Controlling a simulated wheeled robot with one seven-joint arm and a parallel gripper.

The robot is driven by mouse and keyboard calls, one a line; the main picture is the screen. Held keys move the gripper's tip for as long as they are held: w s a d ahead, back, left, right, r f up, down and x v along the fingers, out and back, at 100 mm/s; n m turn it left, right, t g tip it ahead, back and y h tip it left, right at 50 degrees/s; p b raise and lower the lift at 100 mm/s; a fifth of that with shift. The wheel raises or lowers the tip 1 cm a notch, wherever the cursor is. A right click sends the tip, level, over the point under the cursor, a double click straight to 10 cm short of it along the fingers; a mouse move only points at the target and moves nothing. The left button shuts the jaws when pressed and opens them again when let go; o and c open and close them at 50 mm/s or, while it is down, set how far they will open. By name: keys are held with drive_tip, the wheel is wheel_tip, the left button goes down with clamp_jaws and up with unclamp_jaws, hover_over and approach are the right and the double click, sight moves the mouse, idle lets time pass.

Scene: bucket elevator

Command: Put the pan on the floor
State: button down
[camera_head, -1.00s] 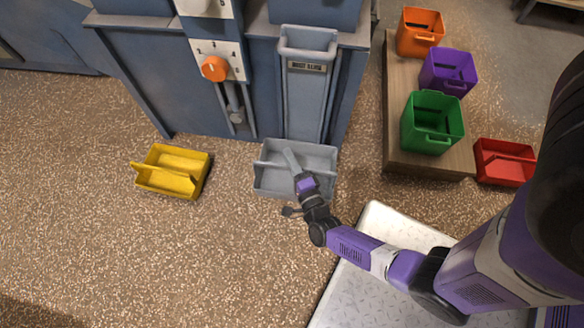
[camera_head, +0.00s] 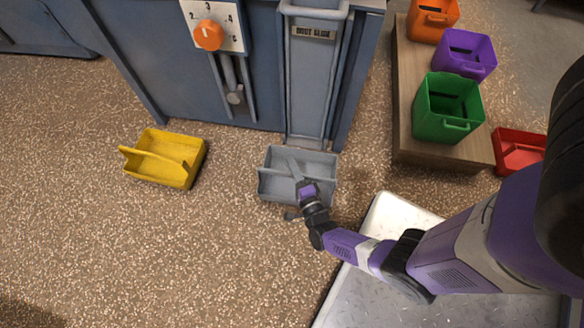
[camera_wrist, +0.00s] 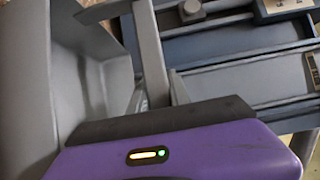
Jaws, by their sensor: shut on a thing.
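The grey pan (camera_head: 272,190) is an open box with a bar across its top. It is in the middle of the head view, in front of the foot of a grey slide. I cannot tell whether its bottom touches the floor (camera_head: 215,245). My gripper (camera_head: 297,179) is shut on the pan's bar from the near side. In the wrist view my gripper (camera_wrist: 160,92) has its fingers around the bar, and the pan's grey wall (camera_wrist: 95,75) fills the left side. The pan's underside is hidden.
A blue machine with an orange dial (camera_head: 208,35) and the slide (camera_head: 308,80) stands behind the pan. A yellow bin (camera_head: 172,175) sits on the floor at left. A wooden platform (camera_head: 410,100) with green (camera_head: 440,125), purple (camera_head: 463,72) and orange bins is at right. Floor in front is clear.

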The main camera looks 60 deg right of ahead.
drive_tip(key=shift+f, duration=0.55)
drive_tip(key=c, duration=1.2)
unclamp_jaws()
drive_tip(key=shift+f, duration=0.1)
